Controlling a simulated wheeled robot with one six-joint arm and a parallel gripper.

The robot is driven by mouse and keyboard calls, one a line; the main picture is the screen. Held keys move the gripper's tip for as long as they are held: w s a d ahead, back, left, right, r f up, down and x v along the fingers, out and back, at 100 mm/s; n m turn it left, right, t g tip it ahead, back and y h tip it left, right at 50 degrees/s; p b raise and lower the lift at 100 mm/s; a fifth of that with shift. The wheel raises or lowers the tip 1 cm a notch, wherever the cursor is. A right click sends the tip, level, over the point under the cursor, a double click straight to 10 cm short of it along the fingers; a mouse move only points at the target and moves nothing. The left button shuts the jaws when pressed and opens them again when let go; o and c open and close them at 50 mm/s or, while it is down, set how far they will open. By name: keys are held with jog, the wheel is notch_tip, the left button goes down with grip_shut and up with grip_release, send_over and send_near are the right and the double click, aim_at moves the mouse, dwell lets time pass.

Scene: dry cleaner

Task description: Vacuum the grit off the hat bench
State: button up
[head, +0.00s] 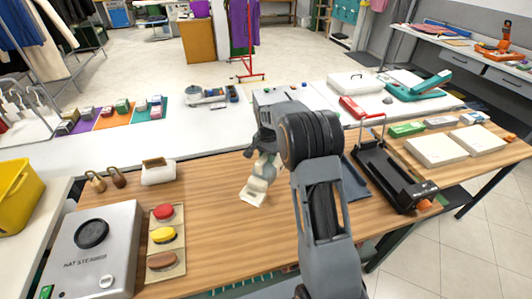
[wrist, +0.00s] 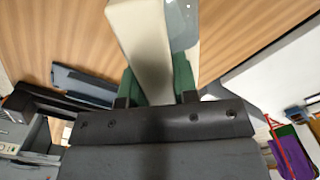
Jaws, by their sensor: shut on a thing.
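The hat bench (head: 215,225) is a wooden-topped table across the front of the head view. My gripper (head: 265,150) is over its middle, pointing down. It is shut on a cream hand-held vacuum (head: 258,180), whose wide pale nozzle points down at the bench top. In the wrist view the green fingers of my gripper (wrist: 157,85) grip the cream body of the vacuum (wrist: 148,45), and a clear grey part shows beside it. I cannot tell if the nozzle touches the wood. I can make out no grit on the visible wood; my arm hides part of the bench.
A grey hat steamer (head: 95,250) and a tray of red, yellow and brown pads (head: 165,238) stand at the left. A white counter (head: 215,130) runs behind.

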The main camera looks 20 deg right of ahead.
jog(key=shift+f+b, duration=1.95)
jog(key=shift+f, duration=1.25)
jog(key=shift+d+f, duration=0.1)
jog(key=shift+f, duration=0.15)
jog(key=shift+d, duration=3.8)
jog(key=shift+a, duration=4)
jog(key=shift+r+p, duration=2.55)
jog(key=shift+r, duration=1.5)
jog(key=shift+d, duration=0.1)
